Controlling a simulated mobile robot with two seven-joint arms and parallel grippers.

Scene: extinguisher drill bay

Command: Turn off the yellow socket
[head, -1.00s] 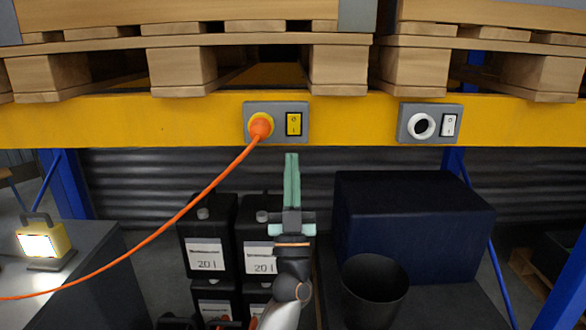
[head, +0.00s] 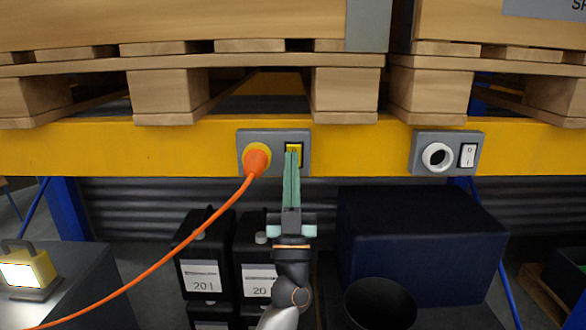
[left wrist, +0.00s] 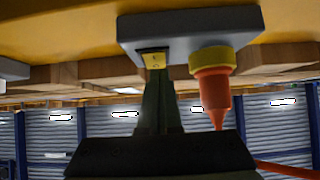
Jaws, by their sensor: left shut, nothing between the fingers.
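The yellow socket (head: 247,170) sits on a grey plate on the yellow beam, with an orange plug (head: 257,158) in it. Its yellow rocker switch (head: 293,148) is on the same plate, to the right of the plug. My left gripper (head: 292,152) is shut and empty, its fingertips over the lower part of the rocker. The left wrist view shows the fingertips (left wrist: 157,72) at the yellow switch (left wrist: 154,60), beside the plug (left wrist: 211,85). Whether they touch it I cannot tell. The rocker's lower half is hidden. My right gripper is not in view.
A second grey plate with a white socket (head: 437,157) and white switch (head: 467,155) is to the right. An orange cable (head: 185,248) hangs down left from the plug. Pallets (head: 167,92) stand above the beam. Black canisters (head: 203,265) and a dark blue box (head: 420,240) are below.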

